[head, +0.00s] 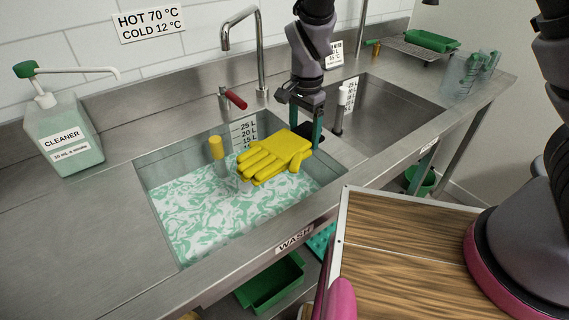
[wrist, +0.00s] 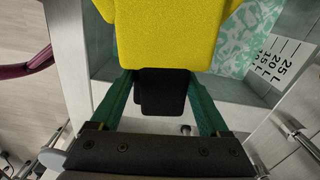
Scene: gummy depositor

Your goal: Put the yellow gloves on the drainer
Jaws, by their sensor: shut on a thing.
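The yellow gloves (head: 275,156) are held above the right part of the wash basin in the head view, fingers pointing left. My gripper (head: 308,135) is shut on the gloves at their right end. In the wrist view the gloves (wrist: 168,35) fill the top middle, ahead of the green fingers of my gripper (wrist: 165,90). The drainer is a rack (head: 408,48) at the back right of the counter, with a green tray on it.
The wash basin (head: 165,225) holds foamy green-white water, with a yellow-topped thing standing in it. A second basin (head: 385,110) lies to the right. A cleaner bottle (head: 62,130) stands at left. A clear jug (head: 465,75) stands at the right end. A wooden-topped surface (head: 400,270) is in front.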

